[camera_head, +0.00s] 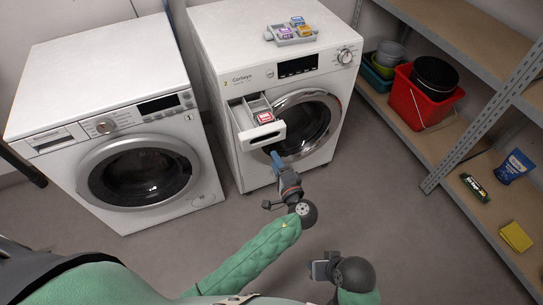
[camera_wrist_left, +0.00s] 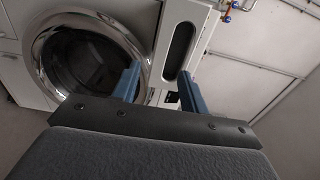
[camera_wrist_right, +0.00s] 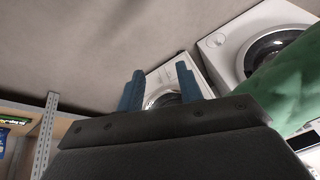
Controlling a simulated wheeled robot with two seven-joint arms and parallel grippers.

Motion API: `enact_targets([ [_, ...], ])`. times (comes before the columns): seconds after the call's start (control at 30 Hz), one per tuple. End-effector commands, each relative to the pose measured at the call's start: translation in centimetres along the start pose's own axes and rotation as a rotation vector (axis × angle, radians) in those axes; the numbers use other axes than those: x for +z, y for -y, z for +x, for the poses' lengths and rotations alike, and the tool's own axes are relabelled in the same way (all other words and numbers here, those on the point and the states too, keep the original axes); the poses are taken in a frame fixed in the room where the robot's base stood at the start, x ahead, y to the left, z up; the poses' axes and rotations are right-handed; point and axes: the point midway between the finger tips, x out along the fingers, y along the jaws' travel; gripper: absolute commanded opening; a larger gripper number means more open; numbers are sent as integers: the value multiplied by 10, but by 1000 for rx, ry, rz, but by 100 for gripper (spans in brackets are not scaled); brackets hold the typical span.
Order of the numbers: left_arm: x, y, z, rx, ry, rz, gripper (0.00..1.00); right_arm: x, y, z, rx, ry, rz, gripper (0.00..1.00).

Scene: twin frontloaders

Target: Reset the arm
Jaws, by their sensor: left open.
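My left gripper (camera_head: 277,160) is in front of the right-hand washer (camera_head: 225,45), just below its pulled-out detergent drawer (camera_head: 266,134). Its two blue fingers stand apart with nothing between them in the left wrist view (camera_wrist_left: 158,82). The washer's round door (camera_wrist_left: 88,55) shows beyond the left finger there. My right gripper (camera_head: 320,270) is low in the head view, well back from the washers. In the right wrist view its blue fingers (camera_wrist_right: 160,80) are spread and empty. A red-and-white packet (camera_head: 266,117) lies in the open drawer.
A grey tray (camera_head: 283,41) with several small packs stands on the right-hand washer. A second washer (camera_head: 100,60) stands at the left, its door closed. Shelving (camera_head: 430,185) at the right holds a red bucket (camera_head: 408,105) and other goods. The floor between is clear.

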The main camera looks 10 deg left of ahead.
Motion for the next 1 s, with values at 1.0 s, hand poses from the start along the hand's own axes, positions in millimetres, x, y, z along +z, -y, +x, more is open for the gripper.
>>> enact_targets([
  [1.0,13,-27,-14,283,80,-187,44,10,-2,0,7,61,-7,36],
])
